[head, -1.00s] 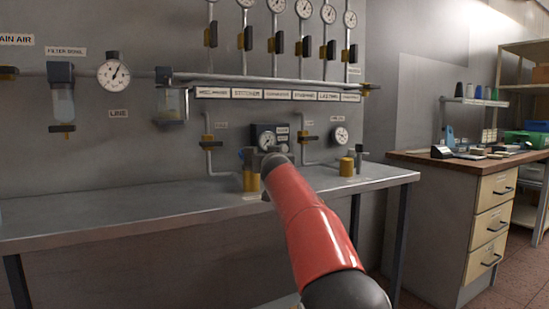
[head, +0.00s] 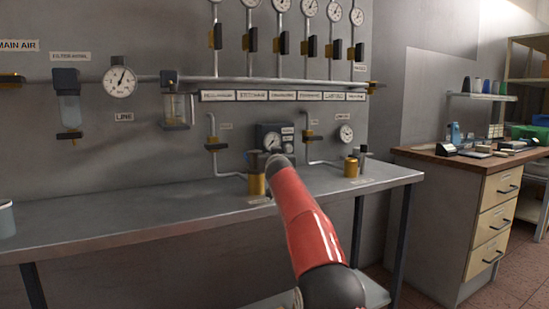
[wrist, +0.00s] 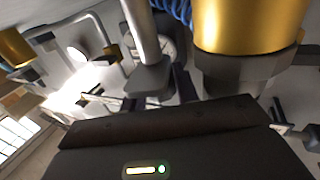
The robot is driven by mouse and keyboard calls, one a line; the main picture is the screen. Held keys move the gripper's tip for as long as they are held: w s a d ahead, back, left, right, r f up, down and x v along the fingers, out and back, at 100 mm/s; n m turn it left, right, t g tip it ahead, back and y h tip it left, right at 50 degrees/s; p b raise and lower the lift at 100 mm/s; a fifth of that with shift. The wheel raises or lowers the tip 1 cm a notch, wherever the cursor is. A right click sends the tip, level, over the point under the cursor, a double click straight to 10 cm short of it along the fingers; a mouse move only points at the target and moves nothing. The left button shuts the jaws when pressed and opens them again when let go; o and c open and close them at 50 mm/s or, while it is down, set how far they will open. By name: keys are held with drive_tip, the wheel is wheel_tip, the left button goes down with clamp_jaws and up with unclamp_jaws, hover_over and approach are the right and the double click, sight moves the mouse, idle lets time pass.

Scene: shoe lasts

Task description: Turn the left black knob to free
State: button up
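On the bench (head: 130,212), the left station has a brass cylinder (head: 256,185) with a dark grey cap. In the wrist view, this brass cylinder (wrist: 250,22) looms large at upper right. Beside it is a metal post (wrist: 140,30) ending in a dark block-shaped knob (wrist: 148,79), which looks like the left black knob. A similar right station has a brass cylinder (head: 350,167) and a dark-topped post (head: 363,156). My red arm reaches to the left station and hides its post in the head view. My gripper's dark body fills the lower wrist view, close to the knob; its finger opening is unclear.
A gauge box (head: 274,138) stands behind the left station. Brass valves with black handles (head: 215,146) and pipes line the wall. A blue coil (wrist: 175,9) hangs near the post. A cup (head: 6,218) stands far left; the bench's left half is mostly clear.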

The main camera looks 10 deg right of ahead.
drive_tip(key=c, duration=0.5)
drive_tip(key=shift+o, duration=0.2)
drive_tip(key=shift+d, duration=0.1)
drive_tip(key=shift+f+y, duration=0.15)
drive_tip(key=shift+y, duration=0.15)
drive_tip(key=shift+n+y, duration=0.3)
drive_tip(key=shift+w+f+n+y+p, duration=0.1)
drive_tip(key=shift+f+n+y+p, duration=0.25)
drive_tip(key=shift+n+y, duration=0.65)
drive_tip(key=shift+a+r+y, duration=0.1)
drive_tip(key=shift+a+y, duration=0.1)
drive_tip(key=shift+y, duration=0.5)
drive_tip(key=shift+r+n, duration=0.15)
drive_tip(key=shift+n, duration=0.15)
drive_tip(key=o, duration=0.7)
drive_tip(key=shift+c, duration=0.2)
drive_tip(key=shift+r, duration=0.15)
